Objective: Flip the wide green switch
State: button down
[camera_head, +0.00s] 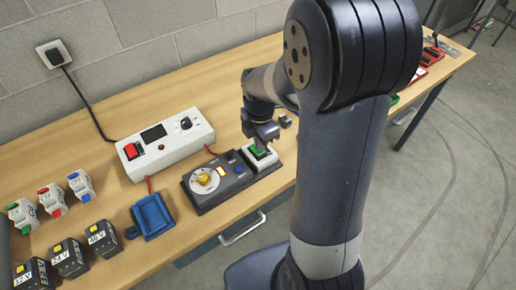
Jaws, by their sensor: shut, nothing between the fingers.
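The wide green switch (256,153) sits in a white housing (266,162) at the right end of a dark control panel on the table. My gripper (267,139) is shut and empty, pointing down right over the switch. Its fingertips are at or just above the switch's upper right side; I cannot tell whether they touch it. They hide part of the switch, so which way it is tipped is unclear.
The dark panel (228,187) also bears a yellow knob and a blue button. A white power box (165,144) with a red switch stands behind it. A blue tray (152,216), breakers (51,198) and black blocks (69,258) lie left. My arm hides the table's middle right.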

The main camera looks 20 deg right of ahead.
jog(key=shift+f+b, duration=0.4)
jog(key=shift+f, duration=0.2)
jog(key=shift+r, duration=0.2)
notch_tip(320, 180, up, 7)
jog(key=p, duration=0.5)
jog(key=shift+f+p, duration=0.1)
jog(key=shift+p, duration=0.3)
jog(key=shift+f, duration=0.2)
notch_tip(320, 180, down, 7)
jog(key=b, duration=0.6)
jog(key=shift+r, duration=0.25)
notch_tip(320, 180, up, 9)
jog(key=p, duration=0.7)
dwell(1.1)
